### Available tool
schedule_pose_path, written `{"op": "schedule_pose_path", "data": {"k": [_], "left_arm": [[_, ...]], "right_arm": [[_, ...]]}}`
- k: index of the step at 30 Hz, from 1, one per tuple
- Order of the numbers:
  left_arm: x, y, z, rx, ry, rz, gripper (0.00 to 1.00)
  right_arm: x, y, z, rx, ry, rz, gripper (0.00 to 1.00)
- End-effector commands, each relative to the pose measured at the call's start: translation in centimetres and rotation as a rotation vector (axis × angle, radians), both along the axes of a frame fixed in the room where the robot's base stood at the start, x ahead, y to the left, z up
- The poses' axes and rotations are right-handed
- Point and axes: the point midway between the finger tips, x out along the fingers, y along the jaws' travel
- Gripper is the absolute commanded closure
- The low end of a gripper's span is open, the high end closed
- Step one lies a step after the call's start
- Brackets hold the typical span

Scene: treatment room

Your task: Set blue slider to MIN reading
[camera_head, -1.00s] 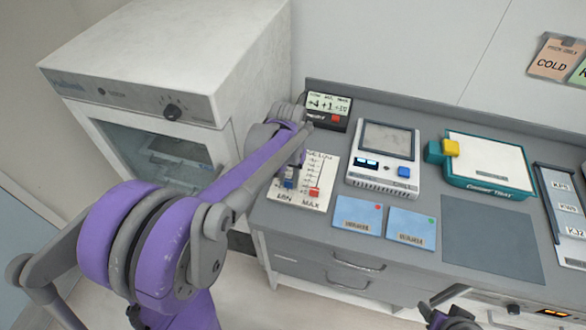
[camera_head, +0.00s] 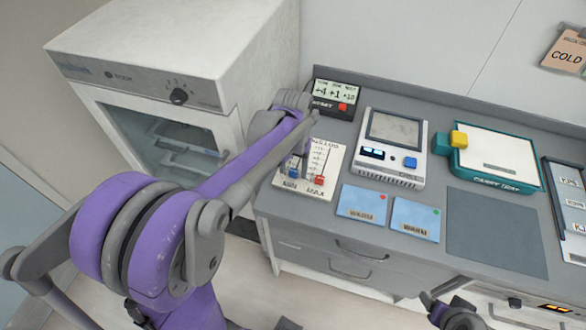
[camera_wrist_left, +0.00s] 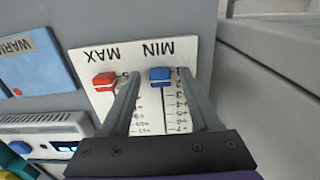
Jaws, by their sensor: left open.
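The slider panel (camera_head: 334,160) is a white plate with printed scales and the words MIN and MAX. It lies on the counter's left end. The blue slider (camera_head: 293,172) sits at the MIN end of its scale; in the left wrist view the blue slider (camera_wrist_left: 160,75) is beside the mark 1. The red slider (camera_wrist_left: 105,81) is at the MAX side, near its own label. My left gripper (camera_wrist_left: 160,88) is open, its fingers on either side of the blue slider's track, with a gap to the knob. My right gripper (camera_head: 440,305) shows partly at the bottom; its jaws are unclear.
A small display box (camera_head: 335,100) stands behind the panel. A white device (camera_head: 390,150), blue cards (camera_head: 362,203), a grey mat (camera_head: 495,225) and a teal-edged tray (camera_head: 500,160) lie to the right. A white cabinet (camera_head: 180,50) stands left of the counter.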

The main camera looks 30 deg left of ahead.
Motion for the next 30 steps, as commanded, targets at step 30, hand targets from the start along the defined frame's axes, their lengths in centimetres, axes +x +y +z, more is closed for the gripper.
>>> {"op": "schedule_pose_path", "data": {"k": [30], "left_arm": [[-0.1,0.0,10.2,0.000,0.001,0.000,0.38]], "right_arm": [[0.4,0.0,0.9,0.000,-0.007,0.000,0.29]]}}
